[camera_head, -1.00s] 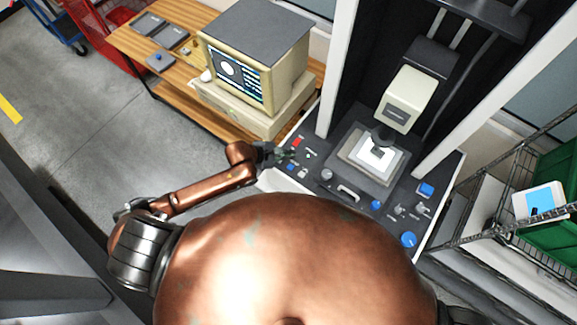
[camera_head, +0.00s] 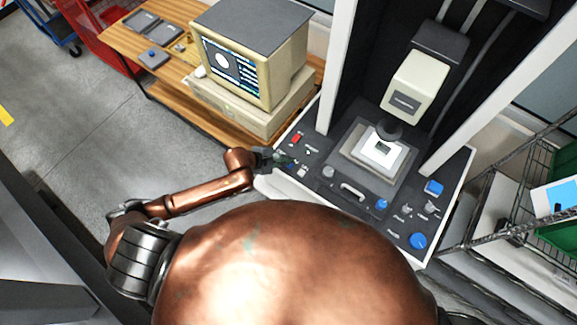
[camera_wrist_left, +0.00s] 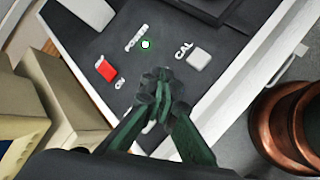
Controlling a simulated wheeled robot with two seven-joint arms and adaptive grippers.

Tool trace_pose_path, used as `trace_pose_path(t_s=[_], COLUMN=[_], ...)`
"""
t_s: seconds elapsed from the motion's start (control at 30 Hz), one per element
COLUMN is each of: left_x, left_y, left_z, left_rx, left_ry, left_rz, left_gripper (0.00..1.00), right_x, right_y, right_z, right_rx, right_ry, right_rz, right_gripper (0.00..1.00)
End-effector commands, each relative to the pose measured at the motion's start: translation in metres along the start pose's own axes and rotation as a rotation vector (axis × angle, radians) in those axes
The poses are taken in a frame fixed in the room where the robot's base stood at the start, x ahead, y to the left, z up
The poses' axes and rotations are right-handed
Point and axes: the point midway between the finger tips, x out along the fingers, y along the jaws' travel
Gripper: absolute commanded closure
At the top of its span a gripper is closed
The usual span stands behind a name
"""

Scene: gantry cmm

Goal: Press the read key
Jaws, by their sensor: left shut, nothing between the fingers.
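The control panel (camera_head: 345,188) of the measuring machine carries several keys and knobs. In the left wrist view I see a red switch (camera_wrist_left: 106,70) marked ON, a lit POWER lamp (camera_wrist_left: 145,44) and a pale key (camera_wrist_left: 198,58) marked CAL. No READ label is legible in either view; the gripper covers part of the panel. My right gripper is out of view.
A cream monitor (camera_head: 245,60) stands on a wooden bench left of the machine. The probe head (camera_head: 407,90) hangs above a pale block (camera_head: 381,151) on the stage. A larger blue button (camera_head: 418,240) is at the front right. A wire rack (camera_head: 495,190) stands at right.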

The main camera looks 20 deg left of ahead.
Motion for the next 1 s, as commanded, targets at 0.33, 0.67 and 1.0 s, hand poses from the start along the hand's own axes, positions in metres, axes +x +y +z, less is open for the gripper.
trace_pose_path(t_s=[0.33, 0.67, 1.0], left_x=[0.0061, 0.0060, 0.0060], left_y=[-0.0039, -0.0040, -0.0039], left_z=[-0.0046, -0.0048, -0.0048], left_rx=[0.000, 0.000, 0.000], left_ry=[-0.001, 0.000, 0.000], left_rz=[0.002, 0.002, 0.001], left_gripper=[1.00, 1.00, 1.00], right_x=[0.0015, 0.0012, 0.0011], right_y=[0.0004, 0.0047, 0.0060], right_z=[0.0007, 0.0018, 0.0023], right_rx=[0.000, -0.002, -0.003], right_ry=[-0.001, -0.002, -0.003], right_rz=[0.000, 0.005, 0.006], right_gripper=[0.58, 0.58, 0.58])
